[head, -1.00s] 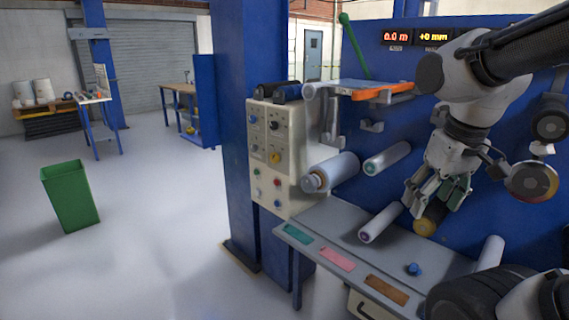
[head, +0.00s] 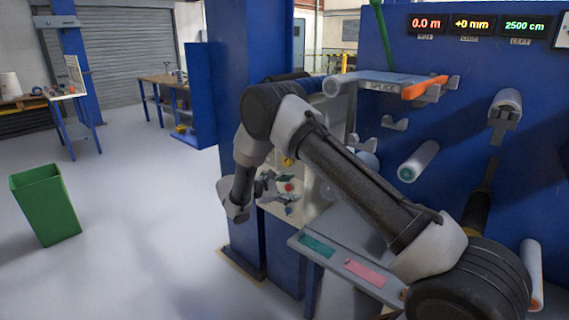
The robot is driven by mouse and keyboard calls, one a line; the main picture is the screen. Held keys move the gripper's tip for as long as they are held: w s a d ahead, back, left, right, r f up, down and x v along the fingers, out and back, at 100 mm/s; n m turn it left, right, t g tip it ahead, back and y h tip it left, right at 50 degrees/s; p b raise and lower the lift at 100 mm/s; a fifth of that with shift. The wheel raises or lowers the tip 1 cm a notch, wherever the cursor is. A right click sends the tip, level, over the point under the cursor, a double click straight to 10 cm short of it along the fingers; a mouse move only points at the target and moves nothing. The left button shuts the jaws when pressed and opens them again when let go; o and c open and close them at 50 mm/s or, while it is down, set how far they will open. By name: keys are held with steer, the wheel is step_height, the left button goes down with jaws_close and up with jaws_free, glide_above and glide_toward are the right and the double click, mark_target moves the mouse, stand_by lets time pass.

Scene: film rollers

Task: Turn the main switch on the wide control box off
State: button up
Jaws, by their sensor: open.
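A beige control panel (head: 308,205) is mounted on the blue machine frame, left of the middle. My arm hides most of its face. A yellow knob (head: 287,161) and a red button (head: 288,187) show on it past the arm. Which control is the main switch, and whether this is the wide box, I cannot tell. My gripper (head: 275,188) is open in front of the lower part of this panel, with its fingers pointing right, near the red button. Whether it touches the panel cannot be seen.
A grey work shelf (head: 340,235) with coloured strips juts out below the panel. A splice table (head: 385,84) and rollers (head: 418,161) project from the blue wall at right. A green bin (head: 45,205) stands on open floor at left. A small panel stand (head: 75,75) is far left.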

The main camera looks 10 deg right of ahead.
mark_target(285, 162)
steer(key=w+a+r+n+t, duration=0.1)
steer(key=w+a+r+t, duration=0.4)
steer(key=w+a, duration=0.15)
steer(key=shift+h, duration=0.4)
steer(key=x, duration=0.7)
steer(key=shift+w+d+r, duration=0.1)
steer(key=shift+w+d, duration=0.15)
steer(key=shift+w, duration=0.05)
steer(key=shift+w+d, duration=0.2)
steer(key=shift+d, duration=0.05)
steer(key=c, duration=1)
